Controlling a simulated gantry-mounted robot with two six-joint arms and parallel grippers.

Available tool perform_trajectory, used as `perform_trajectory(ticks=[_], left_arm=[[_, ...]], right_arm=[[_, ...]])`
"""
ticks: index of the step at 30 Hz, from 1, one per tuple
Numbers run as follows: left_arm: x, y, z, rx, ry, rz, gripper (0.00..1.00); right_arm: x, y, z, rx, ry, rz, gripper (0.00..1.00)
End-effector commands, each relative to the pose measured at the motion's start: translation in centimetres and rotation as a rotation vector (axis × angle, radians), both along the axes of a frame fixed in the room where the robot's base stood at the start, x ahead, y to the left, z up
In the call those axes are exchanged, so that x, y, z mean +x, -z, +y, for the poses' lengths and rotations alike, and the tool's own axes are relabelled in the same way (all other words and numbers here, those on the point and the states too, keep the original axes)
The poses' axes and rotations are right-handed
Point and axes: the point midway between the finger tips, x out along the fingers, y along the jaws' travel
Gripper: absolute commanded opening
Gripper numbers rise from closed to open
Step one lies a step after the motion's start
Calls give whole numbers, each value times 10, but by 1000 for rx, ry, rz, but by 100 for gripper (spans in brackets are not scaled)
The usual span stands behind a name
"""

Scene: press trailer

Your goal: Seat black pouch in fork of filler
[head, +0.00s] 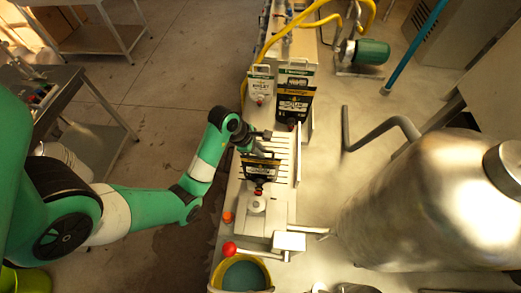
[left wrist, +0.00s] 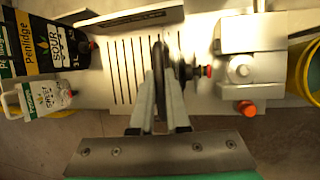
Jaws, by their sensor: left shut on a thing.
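My left gripper (head: 257,152) is shut on the black pouch (head: 262,170), which has a yellow band and hangs over the slatted rack beside the filler (head: 257,207). In the left wrist view the gripper (left wrist: 160,105) grips the pouch (left wrist: 158,62) by its edge, and the pouch shows as a thin dark strip. Its dark spout with a red cap (left wrist: 209,71) points right, toward the filler head (left wrist: 240,68). The spout is close to the filler; I cannot tell whether it touches the fork, which is not clearly visible. My right gripper is not in view.
A white pouch (head: 260,86) and a taller black pouch (head: 293,103) stand at the rack's far end. A red-ball lever (head: 229,248) and a yellow-rimmed bucket (head: 243,274) are at the near end. A large steel tank (head: 420,200) stands to the right.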

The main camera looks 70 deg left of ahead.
Motion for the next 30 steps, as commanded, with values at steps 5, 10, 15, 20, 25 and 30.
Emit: perform_trajectory(ticks=[5, 10, 15, 20, 25, 30], left_arm=[[0, 0, 0, 0, 0, 0, 32], [0, 0, 0, 0, 0, 0, 49], [0, 0, 0, 0, 0, 0, 49], [-3, -10, 1, 0, -1, 0, 49], [-18, -47, 1, 2, -2, -3, 49], [-34, -85, 1, 0, -2, 1, 49]], right_arm=[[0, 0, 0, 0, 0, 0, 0], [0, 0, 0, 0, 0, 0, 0], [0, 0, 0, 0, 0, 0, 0], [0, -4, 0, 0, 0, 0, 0], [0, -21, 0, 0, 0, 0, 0], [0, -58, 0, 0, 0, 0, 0]])
